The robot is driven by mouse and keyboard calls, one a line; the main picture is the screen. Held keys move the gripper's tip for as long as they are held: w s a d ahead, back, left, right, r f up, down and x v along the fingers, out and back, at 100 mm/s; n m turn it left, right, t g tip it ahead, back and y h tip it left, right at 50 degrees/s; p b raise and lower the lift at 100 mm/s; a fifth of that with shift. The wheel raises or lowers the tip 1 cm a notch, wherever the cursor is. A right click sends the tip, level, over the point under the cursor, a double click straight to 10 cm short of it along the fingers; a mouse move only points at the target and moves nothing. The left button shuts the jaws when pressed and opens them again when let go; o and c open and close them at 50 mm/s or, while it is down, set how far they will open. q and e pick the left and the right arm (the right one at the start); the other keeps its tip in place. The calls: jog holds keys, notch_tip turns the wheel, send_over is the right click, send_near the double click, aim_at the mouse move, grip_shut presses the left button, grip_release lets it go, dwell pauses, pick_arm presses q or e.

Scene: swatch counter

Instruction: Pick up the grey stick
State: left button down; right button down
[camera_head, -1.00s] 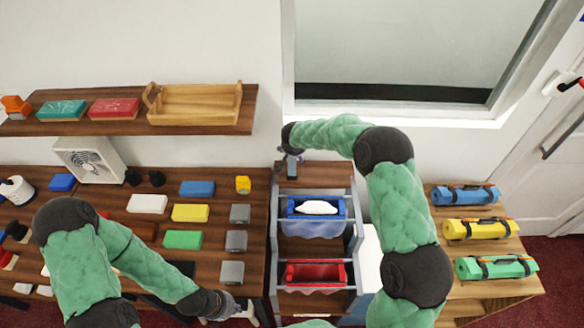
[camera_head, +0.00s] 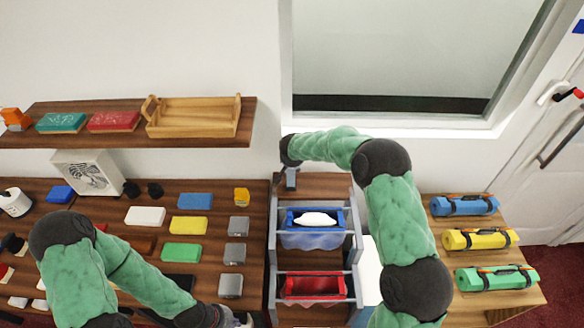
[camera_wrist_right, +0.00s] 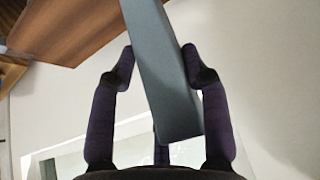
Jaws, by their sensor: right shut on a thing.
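The grey stick (camera_wrist_right: 160,75) is a long square bar between the fingers of my right gripper (camera_wrist_right: 160,70) in the right wrist view. The gripper is shut on it, and the stick's upper end runs out of the picture. In the head view the right gripper (camera_head: 290,165) is at the back, above the rack's far end. A short grey length of the stick (camera_head: 291,181) hangs below it. My left gripper (camera_head: 235,320) is at the bottom edge, partly cut off, by the counter's front right corner. Its fingers are too unclear to judge.
A rack (camera_head: 356,235) with a blue bin (camera_head: 290,217) and a red bin (camera_head: 290,288) stands beside the wooden counter (camera_head: 110,212), which holds several coloured blocks. A shelf (camera_head: 60,137) with a wooden tray (camera_head: 195,122) hangs above. Rolled mats (camera_head: 480,238) lie on the right.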

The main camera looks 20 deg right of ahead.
jog(key=s+a+r+b, duration=0.2)
jog(key=s+a+r, duration=0.4)
jog(key=s+r, duration=0.6)
jog(key=shift+s+r+b, duration=0.3)
jog(key=shift+r+b, duration=0.05)
jog(key=shift+r, duration=0.05)
